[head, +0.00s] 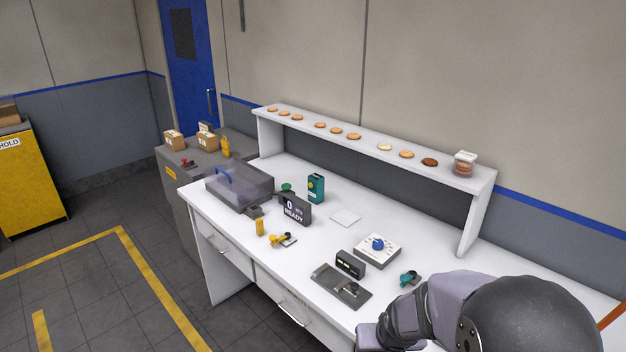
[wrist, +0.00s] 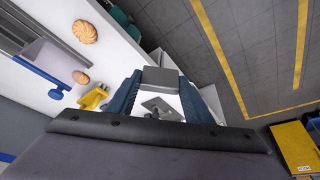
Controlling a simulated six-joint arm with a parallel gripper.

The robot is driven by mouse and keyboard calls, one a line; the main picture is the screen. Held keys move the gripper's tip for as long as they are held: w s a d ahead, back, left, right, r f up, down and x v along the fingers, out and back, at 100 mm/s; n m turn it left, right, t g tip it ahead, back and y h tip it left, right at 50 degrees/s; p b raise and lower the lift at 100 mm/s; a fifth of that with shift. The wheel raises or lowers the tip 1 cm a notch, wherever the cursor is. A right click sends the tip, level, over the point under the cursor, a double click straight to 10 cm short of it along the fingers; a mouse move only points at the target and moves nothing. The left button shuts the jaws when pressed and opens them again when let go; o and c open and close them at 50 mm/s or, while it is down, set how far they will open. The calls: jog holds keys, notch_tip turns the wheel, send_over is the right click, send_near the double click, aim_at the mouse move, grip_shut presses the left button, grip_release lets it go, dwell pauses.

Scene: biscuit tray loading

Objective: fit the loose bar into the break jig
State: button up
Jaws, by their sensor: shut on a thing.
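In the wrist view my gripper (wrist: 160,82) has its two blue fingers around a plain grey block (wrist: 162,76), which looks like the loose bar. Its lower part is hidden. In the head view only my arm shows at the bottom right; its fingers and the held block are not visible there. What looks like the break jig (head: 341,290), a dark grey plate with a slot and a small lever, lies near the bench's front edge. Between my fingers in the wrist view a grey plate (wrist: 160,105) shows against white; I cannot tell whether it is the jig.
On the white bench (head: 310,240), a small black block (head: 350,264) and a white box with a blue knob (head: 378,249) stand behind the jig. A teal clamp (head: 410,278) is at its right, a yellow clamp (head: 281,239) at its left. A shelf (head: 370,146) holds biscuits.

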jog(key=f, duration=0.1)
jog(key=s+f+b, duration=0.1)
jog(key=f, duration=0.1)
jog(key=s+f+b, duration=0.1)
jog(key=f, duration=0.1)
jog(key=shift+s+f, duration=0.1)
jog(key=shift+f, duration=0.15)
jog(key=w+d+r+m+b, duration=0.25)
jog(key=w+d+b, duration=0.35)
jog(key=w+d, duration=1.25)
jog(key=s+d+r+m+h+p, duration=0.1)
jog(key=s+d+m+p, duration=0.2)
jog(key=s+d, duration=0.3)
jog(key=s+d+m+g+h+p, duration=0.1)
jog(key=s+d+p, duration=0.4)
jog(key=d, duration=0.6)
jog(key=shift+s+d+r+m+h, duration=0.35)
jog(key=shift+s+m+h, duration=0.35)
jog(key=shift+s+m, duration=0.55)
jog(key=shift+a+f, duration=0.1)
jog(key=shift+a, duration=0.05)
